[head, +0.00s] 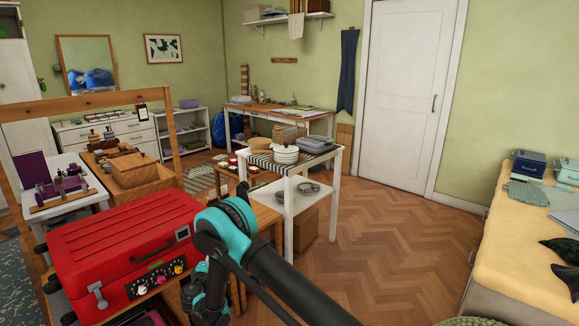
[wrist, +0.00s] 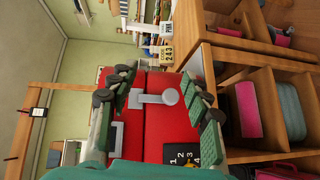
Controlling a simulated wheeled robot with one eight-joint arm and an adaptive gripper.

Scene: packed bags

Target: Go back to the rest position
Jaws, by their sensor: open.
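My gripper (wrist: 157,88) is open in the wrist view, its two green padded fingers spread apart with nothing held between them. Behind the gap is the red case (wrist: 145,150), with a silver latch (wrist: 168,97) showing between the fingers. I cannot tell how far the fingers are from the latch. In the head view the red case (head: 125,235) lies at the lower left, shut, with a black handle and several knobs on its front. My teal and black arm reaches in from the bottom, just right of the case; the fingertips cannot be made out there.
A wooden shelf unit (wrist: 252,52) with pink and teal items in its compartments stands close on the right in the wrist view. A white table (head: 337,160) with stacked bowls stands beyond my arm. A yellow-topped bench (head: 500,240) is at the right. The wooden floor (head: 390,240) between is clear.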

